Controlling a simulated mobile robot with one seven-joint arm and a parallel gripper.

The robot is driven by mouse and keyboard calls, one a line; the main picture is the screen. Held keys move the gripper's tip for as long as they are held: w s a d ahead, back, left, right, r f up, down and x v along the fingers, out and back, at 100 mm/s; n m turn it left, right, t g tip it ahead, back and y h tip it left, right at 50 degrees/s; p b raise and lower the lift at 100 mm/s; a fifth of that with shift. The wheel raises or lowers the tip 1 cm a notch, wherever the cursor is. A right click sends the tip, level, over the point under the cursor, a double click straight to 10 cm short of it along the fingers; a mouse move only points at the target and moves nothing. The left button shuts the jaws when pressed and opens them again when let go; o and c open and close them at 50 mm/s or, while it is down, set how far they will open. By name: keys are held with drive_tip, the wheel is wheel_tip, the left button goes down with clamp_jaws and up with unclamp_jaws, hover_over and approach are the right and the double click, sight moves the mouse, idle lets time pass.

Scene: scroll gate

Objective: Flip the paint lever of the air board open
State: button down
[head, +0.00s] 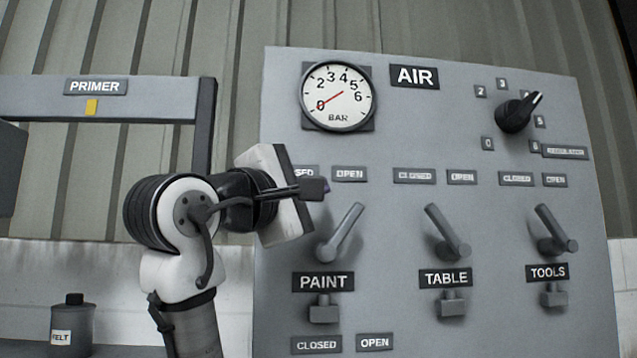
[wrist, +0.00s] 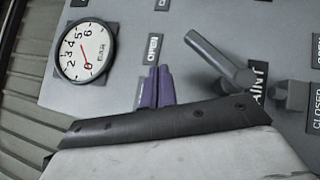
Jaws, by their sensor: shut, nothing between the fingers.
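The grey air board (head: 400,140) carries the paint lever (head: 342,230), above its PAINT label (head: 323,282). The lever leans up and to the right, its tip toward the OPEN plate (head: 349,174) and away from the partly hidden CLOSED plate. My gripper (head: 318,189) is in front of the board, up and left of the lever in the picture. In the wrist view its purple fingertips (wrist: 157,88) are together and empty, with a visible gap to the lever (wrist: 222,58). No contact shows.
The table lever (head: 447,231) and tools lever (head: 556,229) lean up and left toward CLOSED. A gauge (head: 338,97) reads about 0, and a black knob (head: 516,114) sits upper right. A PRIMER beam (head: 150,98) and a dark can (head: 72,325) are at left.

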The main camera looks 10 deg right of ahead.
drive_tip(key=s+a+r+b, duration=0.2)
drive_tip(key=s+a+r, duration=0.2)
drive_tip(key=s+a, duration=0.2)
drive_tip(key=shift+s+a+r+b, duration=0.2)
drive_tip(key=shift+s+b, duration=0.1)
drive_tip(key=shift+s, duration=0.15)
idle(0.4)
